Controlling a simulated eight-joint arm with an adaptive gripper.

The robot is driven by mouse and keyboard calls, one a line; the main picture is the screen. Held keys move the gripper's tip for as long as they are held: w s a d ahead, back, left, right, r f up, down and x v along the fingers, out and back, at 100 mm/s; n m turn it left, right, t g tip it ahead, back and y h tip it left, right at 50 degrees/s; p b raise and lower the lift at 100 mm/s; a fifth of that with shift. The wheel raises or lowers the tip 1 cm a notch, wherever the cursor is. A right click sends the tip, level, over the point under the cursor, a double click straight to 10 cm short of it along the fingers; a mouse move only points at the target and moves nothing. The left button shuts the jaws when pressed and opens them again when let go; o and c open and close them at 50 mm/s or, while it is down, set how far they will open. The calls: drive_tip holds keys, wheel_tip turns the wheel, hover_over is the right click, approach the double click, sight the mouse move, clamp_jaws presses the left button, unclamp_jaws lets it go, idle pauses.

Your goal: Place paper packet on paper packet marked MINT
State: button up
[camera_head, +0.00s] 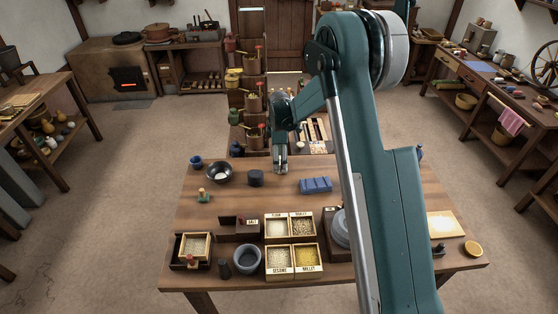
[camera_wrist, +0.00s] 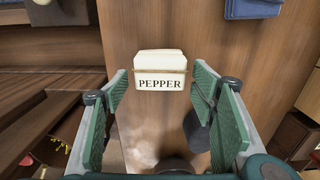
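A small cream paper packet marked PEPPER (camera_wrist: 160,72), with a band around it, shows in the wrist view just ahead of my fingertips, over the brown table top. My gripper (camera_wrist: 159,84) is open. Its two green finger pads stand apart on either side of the packet, with a gap at each side. In the head view my gripper (camera_head: 281,168) points down over the back part of the table, and I cannot make out the packet there. I cannot pick out a packet marked MINT in either view.
On the table (camera_head: 400,198), a dark round pot (camera_head: 255,178) stands left of my gripper and a blue folded cloth (camera_head: 316,184) lies to the right. Grain boxes (camera_head: 291,244) fill the front. A tall tiered rack (camera_head: 253,100) stands behind the table.

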drive_tip(key=shift+r, duration=0.1)
wheel_tip(320, 180, up, 12)
drive_tip(key=p, duration=0.1)
drive_tip(key=shift+p, duration=0.4)
idle(0.4)
drive_tip(key=shift+r, duration=0.1)
drive_tip(key=shift+r, duration=0.1)
idle(0.5)
